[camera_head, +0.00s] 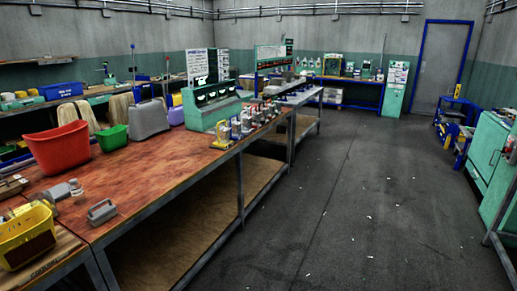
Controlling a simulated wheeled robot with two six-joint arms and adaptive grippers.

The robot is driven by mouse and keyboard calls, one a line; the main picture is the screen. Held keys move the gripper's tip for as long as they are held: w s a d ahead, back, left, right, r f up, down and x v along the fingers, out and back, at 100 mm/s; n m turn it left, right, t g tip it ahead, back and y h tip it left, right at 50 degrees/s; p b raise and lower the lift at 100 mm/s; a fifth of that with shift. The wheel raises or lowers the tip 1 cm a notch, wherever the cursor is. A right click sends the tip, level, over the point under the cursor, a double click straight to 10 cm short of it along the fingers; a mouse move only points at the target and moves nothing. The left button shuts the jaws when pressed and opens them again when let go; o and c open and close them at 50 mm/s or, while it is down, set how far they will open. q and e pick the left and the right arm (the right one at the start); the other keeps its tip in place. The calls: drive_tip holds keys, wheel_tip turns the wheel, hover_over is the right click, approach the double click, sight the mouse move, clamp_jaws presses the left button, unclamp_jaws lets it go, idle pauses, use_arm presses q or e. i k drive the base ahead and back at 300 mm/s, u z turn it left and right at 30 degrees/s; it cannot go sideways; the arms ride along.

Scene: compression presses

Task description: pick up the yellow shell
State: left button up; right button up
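Several yellow things show, and I cannot tell for certain which one is the yellow shell. A yellow basket-like container (26,238) stands at the near left corner of the bench. A small upright yellow piece (221,135) stands at the near end of a row of small devices by the bench's right edge. Neither of my grippers is in view.
The long red-brown bench (150,165) runs away from the near left. It carries a red bin (58,147), a green bin (112,138), a teal console (212,106) and a small grey handled block (101,212). The dark floor (340,200) to the right is open. Teal cabinets (487,150) stand far right.

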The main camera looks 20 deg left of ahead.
sight(25, 243)
drive_tip(key=u, duration=0.15)
drive_tip(key=i, duration=1.2)
drive_tip(key=u, duration=0.8)
drive_tip(key=i, duration=0.85)
drive_tip(key=u, duration=1.8)
drive_tip(key=i, duration=0.95)
drive_tip(key=u, duration=0.75)
